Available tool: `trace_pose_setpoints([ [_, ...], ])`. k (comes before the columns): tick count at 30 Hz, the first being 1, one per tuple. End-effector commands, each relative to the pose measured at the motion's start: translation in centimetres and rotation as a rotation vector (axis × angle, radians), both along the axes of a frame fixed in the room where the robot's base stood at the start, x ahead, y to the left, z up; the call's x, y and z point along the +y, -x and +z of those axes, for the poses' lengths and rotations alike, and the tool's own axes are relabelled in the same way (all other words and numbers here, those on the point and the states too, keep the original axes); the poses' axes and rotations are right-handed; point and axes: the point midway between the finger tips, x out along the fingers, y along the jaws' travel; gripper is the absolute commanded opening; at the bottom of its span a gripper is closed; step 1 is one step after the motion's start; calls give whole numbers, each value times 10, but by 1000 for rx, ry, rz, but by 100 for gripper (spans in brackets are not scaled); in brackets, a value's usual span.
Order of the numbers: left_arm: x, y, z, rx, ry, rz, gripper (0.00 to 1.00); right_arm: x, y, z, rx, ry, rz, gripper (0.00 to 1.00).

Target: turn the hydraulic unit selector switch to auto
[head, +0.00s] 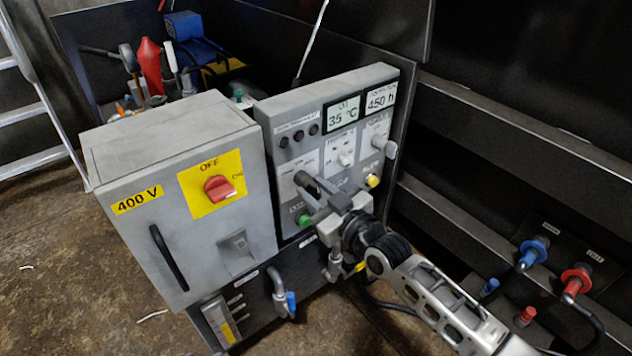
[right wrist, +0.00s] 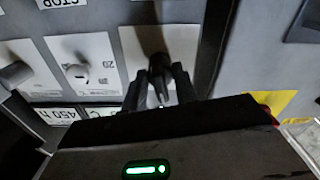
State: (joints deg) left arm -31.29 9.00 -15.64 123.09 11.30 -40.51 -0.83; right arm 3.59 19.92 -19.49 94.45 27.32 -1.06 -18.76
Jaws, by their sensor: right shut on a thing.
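The hydraulic unit's grey control panel (head: 277,125) stands in the middle of the head view, with several switches on white plates. My right gripper (head: 320,193) reaches it from the lower right, at the left white plate (head: 308,170). In the right wrist view, which is upside down, the right gripper (right wrist: 161,90) is shut on a dark selector knob (right wrist: 157,68) in front of a white plate (right wrist: 183,43). The fingers hide much of the knob, so I cannot read its position or its labels. My left gripper is not in view.
A grey 400 V cabinet (head: 140,240) with a red main switch (head: 218,188) stands left of the panel. A green button (head: 305,221) and a yellow one (head: 372,180) are close to my gripper. Blue (head: 533,252) and red (head: 575,282) hose couplings are at right.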

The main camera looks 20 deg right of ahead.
Motion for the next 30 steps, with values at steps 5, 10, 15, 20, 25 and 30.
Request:
trace_pose_setpoints([
  [5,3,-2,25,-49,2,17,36,0,0,1,60,-158,-1,6],
  [10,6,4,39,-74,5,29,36,0,0,1,116,-310,-1,6],
  [15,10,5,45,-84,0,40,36,0,1,0,172,-461,-1,6],
  [20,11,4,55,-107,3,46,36,1,1,-1,222,-599,-1,6],
  [25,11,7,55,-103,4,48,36,1,1,-1,268,-727,-2,6],
  [30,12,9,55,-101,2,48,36,1,1,-2,304,-826,-2,6],
])
